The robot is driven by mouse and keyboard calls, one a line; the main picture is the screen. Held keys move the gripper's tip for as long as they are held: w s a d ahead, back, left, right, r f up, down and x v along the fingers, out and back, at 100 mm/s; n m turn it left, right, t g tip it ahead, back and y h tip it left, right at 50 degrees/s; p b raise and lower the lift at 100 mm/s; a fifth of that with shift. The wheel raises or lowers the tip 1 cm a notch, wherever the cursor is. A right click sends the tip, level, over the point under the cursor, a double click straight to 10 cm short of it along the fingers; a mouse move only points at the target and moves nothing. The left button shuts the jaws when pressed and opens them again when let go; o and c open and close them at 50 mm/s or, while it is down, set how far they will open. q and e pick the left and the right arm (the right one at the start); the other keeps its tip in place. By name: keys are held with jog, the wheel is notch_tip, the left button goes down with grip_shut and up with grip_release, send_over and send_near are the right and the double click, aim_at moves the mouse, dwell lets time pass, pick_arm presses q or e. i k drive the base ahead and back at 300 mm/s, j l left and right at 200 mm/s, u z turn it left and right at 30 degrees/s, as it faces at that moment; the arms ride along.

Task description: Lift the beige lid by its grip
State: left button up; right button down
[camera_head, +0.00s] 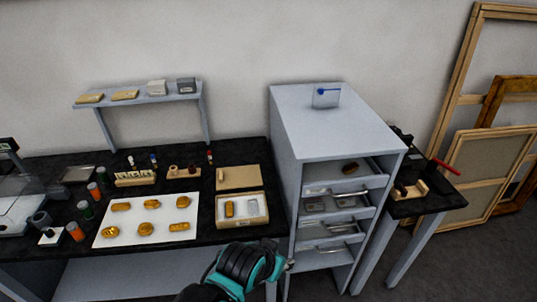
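A flat beige lid (239,178) lies on the black bench, behind an open beige box (262,218). A small upright beige grip (220,175) shows at the lid's left end. The box holds a gold piece (229,209) and a paler piece beside it. A black and teal part of one of my arms rises at the bottom middle, in front of the box and left of the cabinet. I cannot make out gripper fingers on it. Neither gripper is clearly in view, and nothing touches the lid.
A white sheet (112,232) with several gold pieces lies left of the box. Small tools and bottles stand behind it. A grey cabinet (325,125) with open drawers stands right of the bench. A small shelf (140,100) stands at the back. Frames lean at right.

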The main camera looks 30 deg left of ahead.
aim_at(243, 177)
jog(key=i+j+z, duration=0.25)
jog(key=j, duration=0.65)
jog(key=j+z, duration=0.25)
jog(key=j, duration=0.65)
